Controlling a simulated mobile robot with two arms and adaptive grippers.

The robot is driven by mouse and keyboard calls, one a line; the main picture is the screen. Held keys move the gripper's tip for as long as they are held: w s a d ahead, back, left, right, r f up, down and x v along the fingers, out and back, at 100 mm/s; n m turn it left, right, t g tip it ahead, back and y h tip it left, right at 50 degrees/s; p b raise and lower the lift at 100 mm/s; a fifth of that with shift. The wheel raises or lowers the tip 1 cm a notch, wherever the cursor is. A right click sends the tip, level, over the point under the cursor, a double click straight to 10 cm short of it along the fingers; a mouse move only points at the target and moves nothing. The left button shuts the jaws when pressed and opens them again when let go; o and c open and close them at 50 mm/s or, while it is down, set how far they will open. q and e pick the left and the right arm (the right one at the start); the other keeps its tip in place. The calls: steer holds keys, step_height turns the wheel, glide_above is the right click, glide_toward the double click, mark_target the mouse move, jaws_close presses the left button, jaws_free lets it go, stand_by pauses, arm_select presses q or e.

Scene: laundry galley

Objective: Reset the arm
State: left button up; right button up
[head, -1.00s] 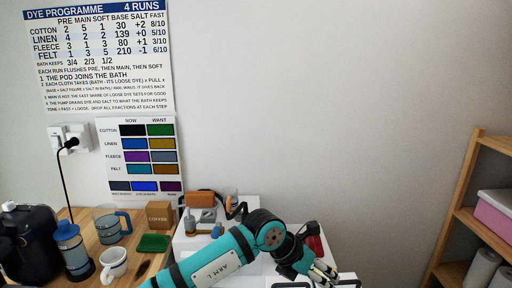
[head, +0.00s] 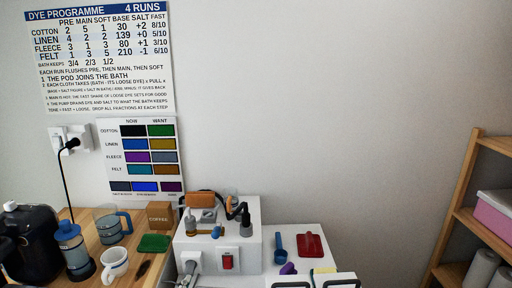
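Neither of my grippers shows in the head view now, and no teal arm link is in the picture. The white machine (head: 215,250) stands in the lower middle, with a red switch (head: 228,260) on its front. On the white top (head: 312,234) to its right lie a blue scoop (head: 280,248), a red scoop or dustpan-like piece (head: 310,245) and a purple item (head: 288,268).
A wooden counter at left holds a coffee machine (head: 28,240), a blue-lidded press (head: 74,250), a white mug (head: 114,263), a jug (head: 109,226), a coffee box (head: 160,214) and a green item (head: 154,243). Wooden shelves (head: 468,190) stand right. A grey fitting (head: 189,266) sits low centre.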

arm_select(q)
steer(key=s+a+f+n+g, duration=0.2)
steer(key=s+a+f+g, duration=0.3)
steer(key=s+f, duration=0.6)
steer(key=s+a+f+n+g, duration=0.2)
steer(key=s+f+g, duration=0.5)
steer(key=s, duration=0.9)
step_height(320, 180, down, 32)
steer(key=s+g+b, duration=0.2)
steer(key=b, duration=0.4)
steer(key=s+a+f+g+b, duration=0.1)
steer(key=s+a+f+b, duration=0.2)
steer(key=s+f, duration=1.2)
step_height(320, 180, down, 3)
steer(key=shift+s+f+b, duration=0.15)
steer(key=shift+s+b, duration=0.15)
steer(key=shift+b, duration=0.2)
